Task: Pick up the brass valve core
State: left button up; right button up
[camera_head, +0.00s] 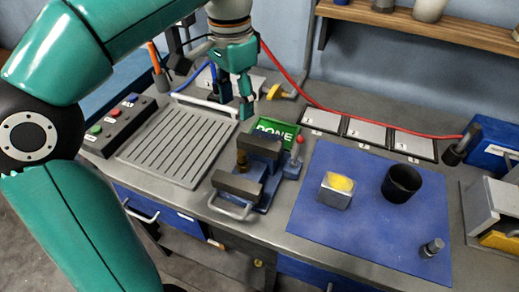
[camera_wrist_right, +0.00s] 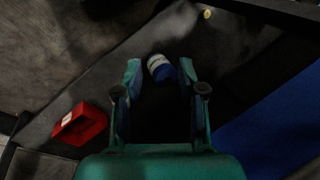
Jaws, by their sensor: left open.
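A small dark brass-coloured piece, which looks like the brass valve core (camera_head: 242,162), stands upright at the left side of the blue-grey vise (camera_head: 262,172); its lower part is hidden behind the front jaw. My left gripper (camera_head: 246,108) points down in the head view, behind and above the vise, near the green DONE tray (camera_head: 278,131). It is open and I see nothing in it. My right gripper (camera_wrist_right: 158,82) shows only in the right wrist view. Its two fingers are apart, with a white-and-blue round object (camera_wrist_right: 160,68) beyond the tips.
A slotted grey tray (camera_head: 180,145) and a button box (camera_head: 117,126) are at left. A blue mat (camera_head: 318,222) at right holds a metal block with yellow top (camera_head: 338,188), a black cup (camera_head: 401,184) and a small grey cylinder (camera_head: 432,248). A red box (camera_wrist_right: 80,125) shows in the wrist view.

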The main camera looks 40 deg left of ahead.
aim_at(242, 152)
pick_arm(q)
jog(key=f+b, duration=0.1)
jog(key=f, duration=0.9)
jog(key=shift+w+f+b, duration=0.2)
jog(key=shift+f+b, duration=0.15)
jog(key=shift+f, duration=2.95)
grip_shut()
